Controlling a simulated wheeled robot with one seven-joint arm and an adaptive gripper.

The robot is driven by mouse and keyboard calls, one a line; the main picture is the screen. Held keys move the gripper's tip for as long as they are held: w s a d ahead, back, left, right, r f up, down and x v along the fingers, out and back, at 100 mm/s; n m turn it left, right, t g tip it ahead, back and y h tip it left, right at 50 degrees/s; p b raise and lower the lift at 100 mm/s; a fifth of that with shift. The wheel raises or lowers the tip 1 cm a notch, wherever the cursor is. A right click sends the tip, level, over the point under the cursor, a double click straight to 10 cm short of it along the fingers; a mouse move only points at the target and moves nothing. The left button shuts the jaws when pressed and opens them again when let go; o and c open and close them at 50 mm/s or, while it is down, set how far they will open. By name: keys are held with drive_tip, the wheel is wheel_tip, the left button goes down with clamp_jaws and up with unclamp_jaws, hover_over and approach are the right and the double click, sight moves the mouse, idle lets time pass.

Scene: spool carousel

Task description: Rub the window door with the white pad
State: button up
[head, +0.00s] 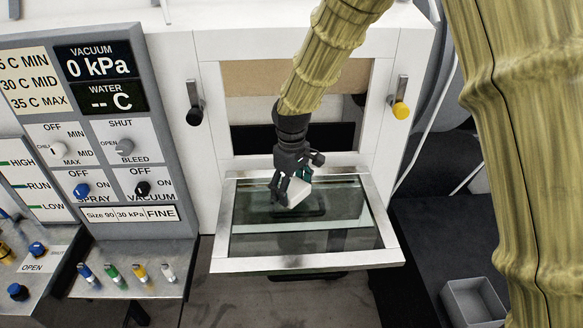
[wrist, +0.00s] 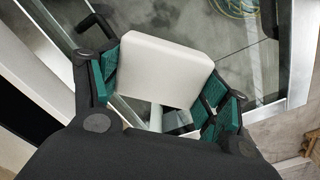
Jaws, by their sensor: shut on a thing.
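The window door (head: 308,263) is folded down and open, its metal frame around a glass pane lying roughly flat in front of the white cabinet. My gripper (head: 292,186) is over the glass, toward the hinge side. It is shut on the white pad (head: 299,191), which looks slightly tilted. In the wrist view the white pad (wrist: 165,70) sits between the teal-lined fingers, with the glass behind it. I cannot tell whether the pad touches the glass.
The cabinet opening behind the door is partly hidden by my arm. A black latch (head: 195,112) and a yellow-knobbed latch (head: 400,108) flank it. A control panel (head: 95,120) stands at the left, above a shelf with several coloured pegs. A grey bin (head: 473,302) is on the floor at lower right.

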drive_tip(key=shift+r+p, duration=1.7)
drive_tip(key=shift+r, duration=1)
drive_tip(key=shift+a+f, duration=0.1)
